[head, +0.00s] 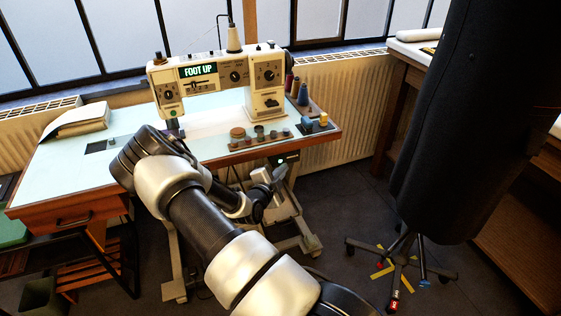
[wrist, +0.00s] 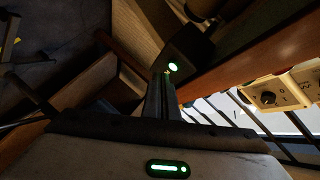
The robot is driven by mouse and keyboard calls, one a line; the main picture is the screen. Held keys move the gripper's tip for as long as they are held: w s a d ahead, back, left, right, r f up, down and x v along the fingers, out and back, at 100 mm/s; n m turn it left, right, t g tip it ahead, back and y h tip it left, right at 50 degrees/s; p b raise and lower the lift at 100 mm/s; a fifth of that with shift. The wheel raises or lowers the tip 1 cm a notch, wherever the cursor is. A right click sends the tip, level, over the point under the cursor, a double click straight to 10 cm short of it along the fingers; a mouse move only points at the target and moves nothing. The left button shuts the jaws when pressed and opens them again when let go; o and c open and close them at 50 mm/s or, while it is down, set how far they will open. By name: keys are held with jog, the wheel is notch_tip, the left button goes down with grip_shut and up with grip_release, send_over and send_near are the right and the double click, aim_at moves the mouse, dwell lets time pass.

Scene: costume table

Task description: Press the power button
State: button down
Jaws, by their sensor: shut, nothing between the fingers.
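A dark box (head: 291,157) hangs under the right end of the sewing table and carries a small lit green button (head: 280,162). In the wrist view the green button (wrist: 173,67) glows on the face of the dark box (wrist: 190,50). My gripper (head: 277,174) is below the tabletop, close in front of this box. Its fingers are shut together with nothing between them. In the wrist view the gripper's tips (wrist: 166,75) appear right beside the lit button; I cannot tell if they touch it.
The sewing machine (head: 213,73) stands on the pale table (head: 70,165), its display reading "FOOT UP". Spools and small items lie near the table's right edge. A black dress form (head: 460,120) stands to the right on a wheeled foot. Dark floor lies between.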

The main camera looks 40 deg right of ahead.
jog(key=shift+s+a+p, duration=0.2)
jog(key=shift+s+p, duration=0.4)
jog(key=shift+s, duration=0.35)
jog(key=shift+s+a+p, duration=0.25)
jog(key=shift+s+p, duration=0.3)
jog(key=shift+s, duration=0.45)
jog(key=shift+s+a+p, duration=0.2)
jog(key=shift+s+p, duration=0.4)
jog(key=shift+s, duration=0.35)
